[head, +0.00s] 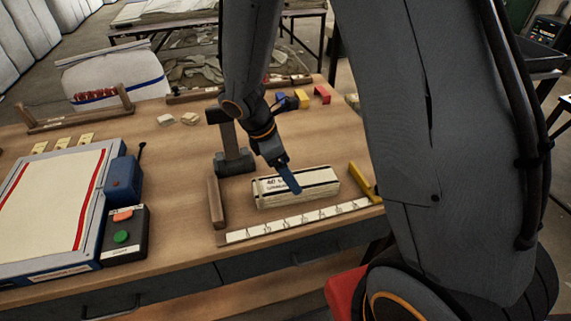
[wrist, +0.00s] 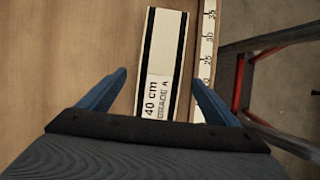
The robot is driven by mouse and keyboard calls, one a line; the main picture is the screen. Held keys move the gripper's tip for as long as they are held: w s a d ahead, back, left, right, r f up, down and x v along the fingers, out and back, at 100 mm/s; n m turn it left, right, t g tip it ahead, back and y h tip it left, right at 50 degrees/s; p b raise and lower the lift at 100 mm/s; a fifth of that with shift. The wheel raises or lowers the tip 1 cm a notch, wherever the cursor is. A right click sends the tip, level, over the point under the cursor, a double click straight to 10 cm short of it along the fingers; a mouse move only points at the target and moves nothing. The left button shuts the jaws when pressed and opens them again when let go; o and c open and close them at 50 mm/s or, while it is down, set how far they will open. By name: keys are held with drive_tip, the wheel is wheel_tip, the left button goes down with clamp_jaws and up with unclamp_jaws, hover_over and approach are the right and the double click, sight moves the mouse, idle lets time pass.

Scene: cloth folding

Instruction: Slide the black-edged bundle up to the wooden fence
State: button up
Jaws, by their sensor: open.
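The black-edged bundle (head: 318,189) is a pale, flat block with dark stripes along its long edges and a printed label. It lies on the bench behind a measuring strip. The wooden fence (head: 215,202) is a short brown bar at the strip's left end, with a gap of bare bench between it and the bundle. My gripper (head: 290,179) is over the bundle's left half, its blue fingers pointing down. In the wrist view the bundle (wrist: 163,50) lies between the open fingers (wrist: 160,78), labelled 40 cm. Whether the fingers touch it is unclear. The fence is outside the wrist view.
The white measuring strip (head: 300,221) runs along the bench's front edge. A yellow stop (head: 363,183) stands right of the bundle. A dark metal stand (head: 233,160) is behind the fence. A button box (head: 124,236) and a framed cream panel (head: 48,205) are at left.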

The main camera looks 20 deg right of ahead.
sight(266, 187)
drive_tip(key=shift+x, duration=2.85)
drive_tip(key=c, duration=1.3)
drive_tip(key=shift+a+p, duration=1)
drive_tip(key=shift+a, duration=3.15)
drive_tip(key=o, duration=1.3)
drive_tip(key=shift+b+v, duration=0.75)
drive_tip(key=shift+v, duration=3.1)
